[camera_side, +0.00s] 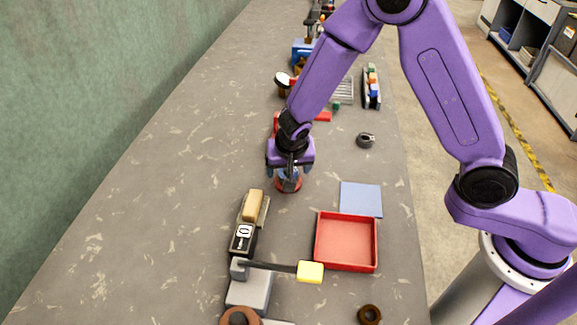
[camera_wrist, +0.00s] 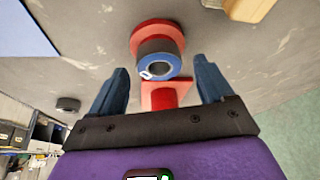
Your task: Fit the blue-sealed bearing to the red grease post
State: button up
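The blue-sealed bearing (camera_wrist: 158,63), a grey ring with a blue face, shows between my fingers in the wrist view. It is at or above a red round base (camera_wrist: 157,34), which I take for the grease post's foot. I cannot tell whether a post passes through the bore. In the side view the red base (camera_side: 288,186) stands below my gripper (camera_side: 289,172), with some blue above it. My gripper (camera_wrist: 161,66) is open, with a visible gap between each finger and the bearing. The fingers partly hide the bearing in the side view.
A red part (camera_wrist: 168,97) stands close behind the bearing. A dark ring (camera_side: 366,140) lies to the right. A red tray (camera_side: 376,243), a blue mat (camera_side: 361,199) and a device with a yellow paddle (camera_side: 310,272) are in front. The left of the bench is clear.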

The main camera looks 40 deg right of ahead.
jog(key=shift+r, duration=0.1)
jog(key=v, duration=1.7)
jog(key=shift+d+r, duration=0.1)
jog(key=s+d+n+g+y, duration=0.1)
jog(key=s+d+n+g, duration=0.1)
jog(key=s+d+n, duration=0.6)
jog(key=s+d+f+n+g+y, duration=0.1)
jog(key=s+d+n, duration=0.7)
jog(key=s, duration=0.8)
jog(key=shift+d+n+g+y, duration=0.2)
jog(key=shift+n+g+y, duration=0.15)
jog(key=shift+n, duration=0.75)
